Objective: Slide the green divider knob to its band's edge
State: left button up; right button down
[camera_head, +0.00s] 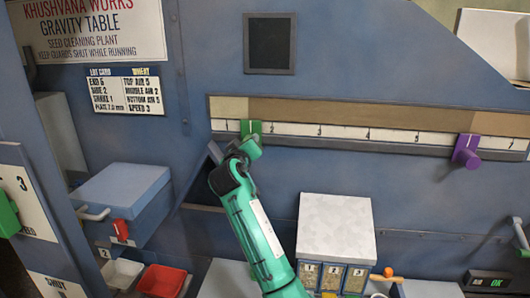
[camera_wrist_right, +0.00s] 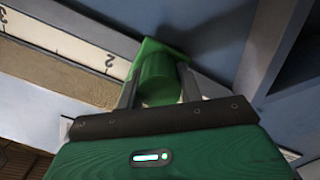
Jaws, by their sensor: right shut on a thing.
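The green divider knob (camera_head: 252,128) sits on the long scale rail (camera_head: 340,133), just left of the 2 mark. Above the rail a strip has a short cream band (camera_head: 228,107) at left and a long brown band (camera_head: 390,112) to its right. Their border stands near the knob's plate. My right gripper (camera_head: 250,148) reaches up from below and is shut on the knob. In the right wrist view the two fingers stand on either side of the green knob (camera_wrist_right: 158,78). My left gripper is not in view.
A blue box with a red latch (camera_head: 120,230) is at lower left. A grey-topped box (camera_head: 336,225) stands right of my forearm. The rail between the knobs is clear.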

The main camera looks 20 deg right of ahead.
jog(key=shift+w+a, duration=0.25)
jog(key=shift+a, duration=0.15)
jog(key=c, duration=0.9)
grip_release()
jog(key=shift+s, duration=0.1)
jog(key=shift+s+a+f+b, duration=0.15)
jog(key=shift+s+a+b, duration=0.05)
jog(key=shift+s+b, duration=0.1)
jog(key=b+v, duration=0.4)
jog(key=v, duration=0.9)
jog(key=shift+w, duration=0.1)
